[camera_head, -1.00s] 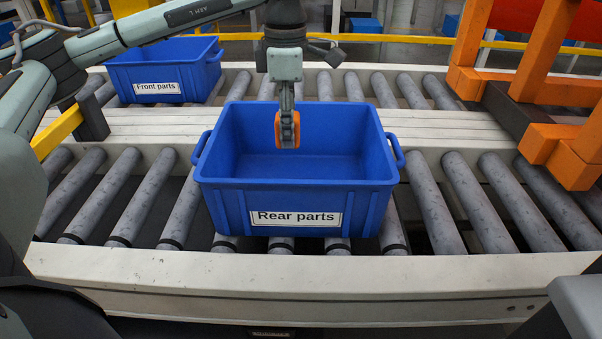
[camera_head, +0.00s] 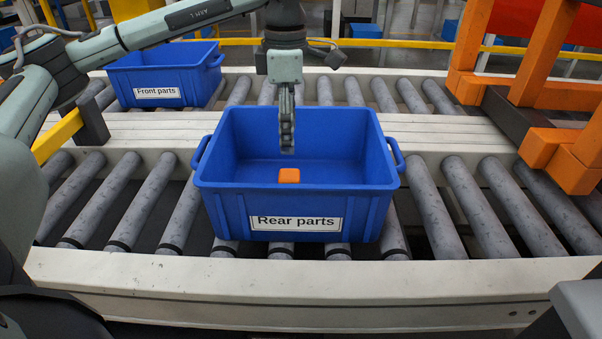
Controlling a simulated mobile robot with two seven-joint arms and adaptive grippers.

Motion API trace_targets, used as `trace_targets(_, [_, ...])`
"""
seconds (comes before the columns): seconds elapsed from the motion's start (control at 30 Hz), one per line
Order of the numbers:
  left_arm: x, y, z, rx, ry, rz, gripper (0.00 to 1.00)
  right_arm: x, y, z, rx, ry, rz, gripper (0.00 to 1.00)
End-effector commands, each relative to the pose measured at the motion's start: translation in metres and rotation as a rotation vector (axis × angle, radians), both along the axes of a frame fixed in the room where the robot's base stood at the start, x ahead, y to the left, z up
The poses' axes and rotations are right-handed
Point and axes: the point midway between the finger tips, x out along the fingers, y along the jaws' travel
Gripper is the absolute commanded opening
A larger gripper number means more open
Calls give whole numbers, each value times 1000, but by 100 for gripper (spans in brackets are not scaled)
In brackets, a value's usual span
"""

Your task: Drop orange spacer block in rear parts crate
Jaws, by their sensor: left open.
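The orange spacer block (camera_head: 289,176) is inside the blue rear parts crate (camera_head: 222,208), below my gripper and apart from it; its lower part is hidden by the crate's front wall. The crate carries a "Rear parts" label and stands on the near roller line. My left gripper (camera_head: 287,149) is open and empty, pointing down inside the crate's opening above the block. My right gripper is not in view.
A second blue crate labelled "Front parts" (camera_head: 121,78) stands on the far roller line at the left. Orange machine parts (camera_head: 577,150) stand at the right. Rollers beside the rear crate are bare.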

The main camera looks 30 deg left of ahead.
Motion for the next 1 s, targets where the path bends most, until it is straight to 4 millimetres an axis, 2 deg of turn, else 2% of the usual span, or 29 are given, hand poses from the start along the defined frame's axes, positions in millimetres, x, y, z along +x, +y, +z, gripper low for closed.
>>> trace_targets(0.4, [1, -1, 87, -1, -4, -1, 62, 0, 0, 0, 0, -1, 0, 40])
trace_targets(0.5, [1, 0, 101, 1, -5, -1, 62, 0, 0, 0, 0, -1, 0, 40])
trace_targets(0.7, [0, 0, 112, 1, -2, 0, 62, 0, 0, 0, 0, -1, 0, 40])
trace_targets(1.0, [0, 0, 114, 0, -1, 0, 62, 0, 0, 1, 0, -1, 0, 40])
